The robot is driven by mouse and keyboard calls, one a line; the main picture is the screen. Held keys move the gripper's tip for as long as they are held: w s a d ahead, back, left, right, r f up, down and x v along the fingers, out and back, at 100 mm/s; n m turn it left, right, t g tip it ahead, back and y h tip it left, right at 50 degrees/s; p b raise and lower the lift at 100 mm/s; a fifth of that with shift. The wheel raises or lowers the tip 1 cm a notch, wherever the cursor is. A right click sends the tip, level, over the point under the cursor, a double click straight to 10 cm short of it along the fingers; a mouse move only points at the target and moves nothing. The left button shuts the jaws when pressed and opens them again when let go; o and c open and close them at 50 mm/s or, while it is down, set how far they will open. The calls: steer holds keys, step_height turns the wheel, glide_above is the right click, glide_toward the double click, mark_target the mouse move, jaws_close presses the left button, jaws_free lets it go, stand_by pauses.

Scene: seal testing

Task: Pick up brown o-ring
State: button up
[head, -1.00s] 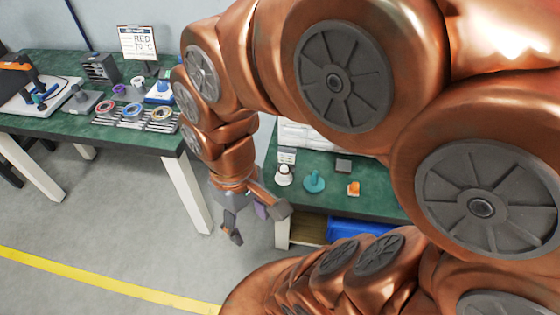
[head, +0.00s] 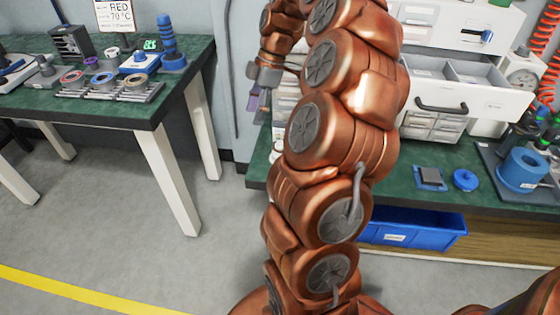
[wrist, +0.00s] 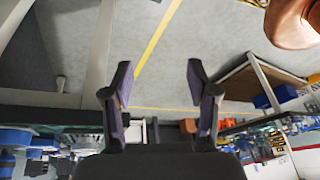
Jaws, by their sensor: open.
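Several rings lie in a row on a slotted metal rack (head: 112,92) on the left green table in the head view. The one at the right end, a tan-brown ring (head: 135,81), looks like the brown o-ring. A bluish ring (head: 104,78) and a reddish ring (head: 72,77) lie to its left. My gripper (head: 256,103) hangs in the air right of that table, well apart from the rings. The wrist view shows its two fingers (wrist: 160,92) spread apart with nothing between them. I cannot make out the brown ring in the wrist view.
A blue peg stand (head: 172,48) is on the left table near its right edge. On the right bench are white drawers with one open drawer (head: 455,85). A blue bin (head: 412,230) sits below. Floor is free between the tables.

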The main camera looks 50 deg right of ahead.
steer(key=n+b, duration=0.1)
steer(key=b, duration=0.2)
glide_toward(283, 144)
steer(key=a+f, duration=0.1)
steer(key=shift+t, duration=0.3)
steer(key=shift+b+x, duration=0.7)
steer(key=shift+x, duration=3.15)
steer(key=shift+d, duration=0.15)
steer(key=shift+c, duration=0.4)
steer(key=c, duration=0.5)
